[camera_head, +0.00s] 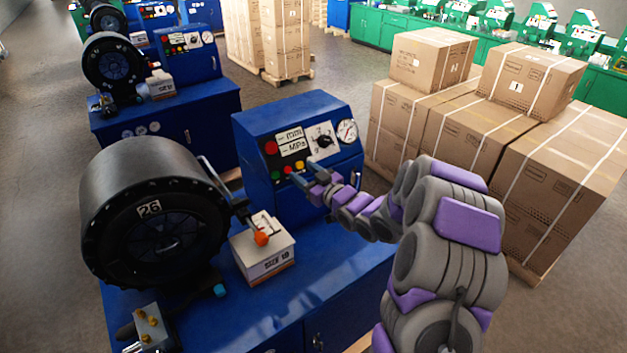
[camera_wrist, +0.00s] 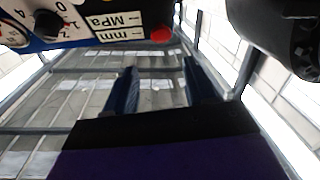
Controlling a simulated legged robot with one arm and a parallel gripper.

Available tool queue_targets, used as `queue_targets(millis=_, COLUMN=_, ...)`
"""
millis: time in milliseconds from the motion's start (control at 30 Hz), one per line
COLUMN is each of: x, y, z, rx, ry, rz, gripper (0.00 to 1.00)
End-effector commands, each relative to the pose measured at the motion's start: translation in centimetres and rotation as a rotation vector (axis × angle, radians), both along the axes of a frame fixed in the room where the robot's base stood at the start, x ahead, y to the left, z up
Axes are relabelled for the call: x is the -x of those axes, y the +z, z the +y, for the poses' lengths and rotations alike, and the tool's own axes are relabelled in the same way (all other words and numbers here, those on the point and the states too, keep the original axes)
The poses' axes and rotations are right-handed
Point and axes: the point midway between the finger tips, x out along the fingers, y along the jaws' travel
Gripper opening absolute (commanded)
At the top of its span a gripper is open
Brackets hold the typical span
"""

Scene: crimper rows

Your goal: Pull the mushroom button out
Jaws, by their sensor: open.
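The red mushroom button (camera_head: 271,147) is at the upper left of the control panel on the blue console (camera_head: 250,185). In the wrist view the red button (camera_wrist: 162,34) shows near the top edge, beyond the fingertips. My gripper (camera_head: 299,172) is in front of the lower part of the panel, below and right of the red button and apart from it. Its two blue fingers (camera_wrist: 158,72) are spread in the wrist view, with nothing between them.
Small coloured buttons (camera_head: 288,170), a dial (camera_head: 323,139) and a gauge (camera_head: 347,131) share the panel. Stacked cartons (camera_head: 480,135) stand to the right.

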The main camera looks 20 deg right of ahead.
Motion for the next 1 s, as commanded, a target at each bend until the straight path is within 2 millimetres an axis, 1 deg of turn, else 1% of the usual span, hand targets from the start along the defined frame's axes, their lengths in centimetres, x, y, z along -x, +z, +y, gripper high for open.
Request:
queue_targets(millis=33, x=0.8, y=0.0, z=-0.5, rx=-0.001, ry=-0.004, rz=0.002, gripper=0.55)
queue_targets(millis=100, x=1.5, y=0.0, z=-0.8, rx=0.0, ry=-0.003, rz=-0.002, gripper=0.55)
queue_targets(millis=300, x=3.0, y=-0.1, z=-1.3, rx=-0.001, ry=0.0, rz=0.0, gripper=0.55)
queue_targets(millis=433, x=3.2, y=-0.1, z=-1.4, rx=-0.001, ry=0.0, rz=0.0, gripper=0.55)
queue_targets(millis=833, x=3.2, y=-0.1, z=-1.4, rx=0.002, ry=-0.001, rz=0.001, gripper=0.55)
queue_targets(millis=1000, x=3.2, y=-0.5, z=-1.2, rx=0.057, ry=-0.032, rz=0.075, gripper=0.55)
